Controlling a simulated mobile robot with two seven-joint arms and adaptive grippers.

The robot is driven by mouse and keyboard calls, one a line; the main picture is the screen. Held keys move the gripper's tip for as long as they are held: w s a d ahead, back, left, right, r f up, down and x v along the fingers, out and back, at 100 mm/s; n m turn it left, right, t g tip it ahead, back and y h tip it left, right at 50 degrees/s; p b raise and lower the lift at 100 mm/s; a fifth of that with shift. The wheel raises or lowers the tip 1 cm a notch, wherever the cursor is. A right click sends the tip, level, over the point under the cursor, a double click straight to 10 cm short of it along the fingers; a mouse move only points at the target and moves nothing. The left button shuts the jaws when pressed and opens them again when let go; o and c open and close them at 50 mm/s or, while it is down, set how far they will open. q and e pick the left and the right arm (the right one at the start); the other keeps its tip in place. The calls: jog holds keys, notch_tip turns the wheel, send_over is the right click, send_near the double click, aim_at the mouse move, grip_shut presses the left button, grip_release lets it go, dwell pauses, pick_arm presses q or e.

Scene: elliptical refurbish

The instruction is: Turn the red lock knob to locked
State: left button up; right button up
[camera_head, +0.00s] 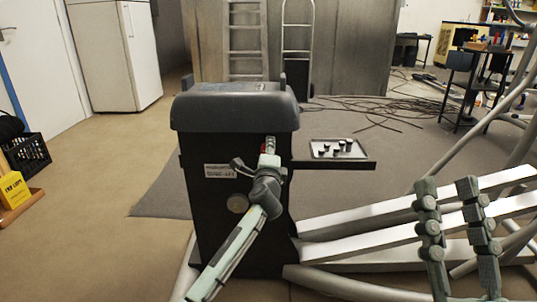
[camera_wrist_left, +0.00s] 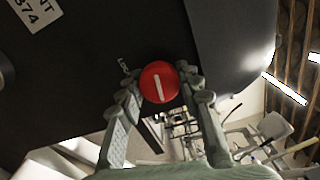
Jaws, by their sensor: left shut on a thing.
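The red lock knob (camera_wrist_left: 159,82) is round with a white line across its face, on the dark side panel of the machine housing (camera_head: 237,112). In the left wrist view the line runs nearly upright, tilted slightly. Small white lettering beside the knob is partly hidden and hard to read. My left gripper (camera_wrist_left: 161,84) has a finger on either side of the knob and is shut on it. My right gripper (camera_head: 448,187) is open and empty at the lower right.
A small tray (camera_head: 337,149) with several dark knob-like parts sits on a shelf right of the housing. Pale rails (camera_head: 400,213) run to the right below it, behind my right gripper. A yellow box (camera_head: 14,190) and black crate (camera_head: 27,154) stand at far left.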

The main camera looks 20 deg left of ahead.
pick_arm(q)
jog(key=shift+n+b, duration=0.35)
jog(key=shift+n, duration=0.75)
pick_arm(e)
jog(key=shift+s+d+r+t, duration=0.35)
jog(key=shift+s+r+t, duration=0.2)
jog(key=shift+s+t, duration=0.05)
pick_arm(q)
jog(key=o, duration=1.2)
jog(key=shift+c, duration=0.2)
pick_arm(e)
jog(key=shift+r, duration=0.1)
